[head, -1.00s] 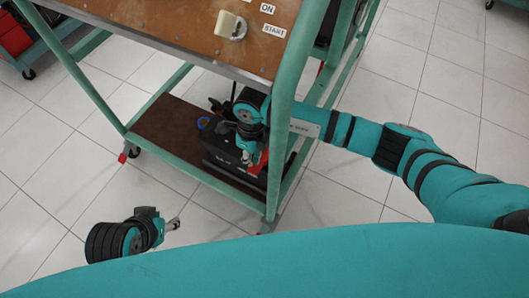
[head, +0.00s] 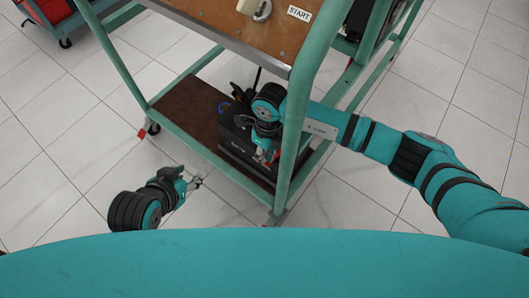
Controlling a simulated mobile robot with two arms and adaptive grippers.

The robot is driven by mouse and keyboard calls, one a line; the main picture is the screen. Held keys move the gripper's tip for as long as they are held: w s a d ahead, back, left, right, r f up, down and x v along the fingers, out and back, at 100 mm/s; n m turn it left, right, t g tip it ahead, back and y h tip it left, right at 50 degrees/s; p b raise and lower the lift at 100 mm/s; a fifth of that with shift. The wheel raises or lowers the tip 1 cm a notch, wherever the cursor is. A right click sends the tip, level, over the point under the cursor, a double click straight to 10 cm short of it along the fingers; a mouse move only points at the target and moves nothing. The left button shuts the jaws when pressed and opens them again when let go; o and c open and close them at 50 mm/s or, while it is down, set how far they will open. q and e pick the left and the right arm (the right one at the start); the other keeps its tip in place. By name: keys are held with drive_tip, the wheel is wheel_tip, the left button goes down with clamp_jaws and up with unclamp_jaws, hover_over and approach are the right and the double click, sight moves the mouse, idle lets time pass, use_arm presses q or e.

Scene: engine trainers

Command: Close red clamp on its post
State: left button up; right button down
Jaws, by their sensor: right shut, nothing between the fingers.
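A dark battery (head: 236,132) sits on the lower shelf of the trolley. Something red (head: 272,157), which looks like the red clamp, shows at the battery's right end, partly covered by my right gripper. My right gripper (head: 264,156) points down there, shut with nothing held; whether it touches the clamp is unclear. The post under it is hidden, so I cannot tell how the clamp sits on it. My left gripper (head: 197,182) is empty and looks open, over the floor in front of the trolley, away from the battery.
The green trolley frame (head: 291,140) has an upright close to my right arm, which reaches in from the right. The wooden panel (head: 235,22) overhangs the brown lower shelf (head: 186,110). The shelf's left part is bare. Tiled floor (head: 60,150) is clear at left.

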wheel_tip(320, 180, up, 12)
drive_tip(key=w, duration=0.1)
drive_tip(key=shift+d, duration=0.4)
drive_tip(key=shift+f, duration=0.1)
